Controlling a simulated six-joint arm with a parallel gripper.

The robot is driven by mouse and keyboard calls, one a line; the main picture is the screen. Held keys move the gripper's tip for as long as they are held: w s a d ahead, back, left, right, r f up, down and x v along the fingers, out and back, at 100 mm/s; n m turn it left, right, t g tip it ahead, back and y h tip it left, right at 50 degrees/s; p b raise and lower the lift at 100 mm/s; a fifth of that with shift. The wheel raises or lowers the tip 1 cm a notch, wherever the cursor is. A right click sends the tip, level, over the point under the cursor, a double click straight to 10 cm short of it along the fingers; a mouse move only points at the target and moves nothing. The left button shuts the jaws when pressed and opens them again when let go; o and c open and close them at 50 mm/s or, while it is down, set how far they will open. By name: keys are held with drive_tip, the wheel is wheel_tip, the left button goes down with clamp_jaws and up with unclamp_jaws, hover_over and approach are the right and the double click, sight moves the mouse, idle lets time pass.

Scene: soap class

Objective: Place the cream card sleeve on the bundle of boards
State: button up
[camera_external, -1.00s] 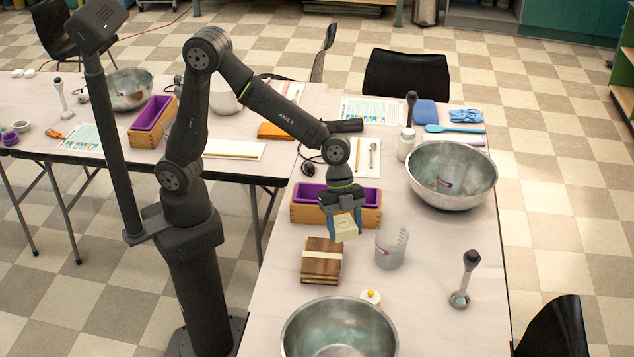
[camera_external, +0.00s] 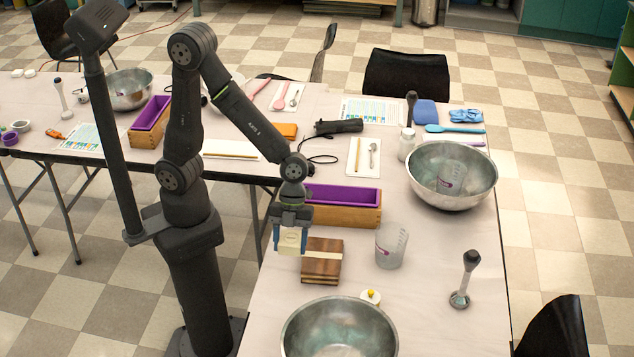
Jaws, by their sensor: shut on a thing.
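My gripper (camera_external: 290,250) points down and is shut on the cream card sleeve (camera_external: 290,239), a small pale block between the blue-grey fingers. It is at the upper left of the bundle of boards (camera_external: 322,268). The bundle is a low stack of brown wooden boards with a pale band across it, lying on the table. In the picture the right finger comes close to the bundle's left edge. The sleeve appears above the table; its exact height cannot be told.
A wooden box with a purple liner (camera_external: 345,216) stands just behind the bundle. A clear beaker (camera_external: 390,248) is to its right. A large steel bowl (camera_external: 338,325) and a small yellow-topped item (camera_external: 371,297) are in front. Bare table (camera_external: 430,270) lies right of the beaker.

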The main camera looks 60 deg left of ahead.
hover_over(320, 263)
drive_tip(key=w+a, duration=0.1)
wheel_tip(320, 263, down, 7)
drive_tip(key=shift+w+a+r, duration=0.1)
drive_tip(key=shift+f, duration=2)
drive_tip(key=shift+f, duration=0.1)
drive_tip(key=o, duration=1)
drive_tip(key=shift+c, duration=0.2)
drive_tip(key=v, duration=1.2)
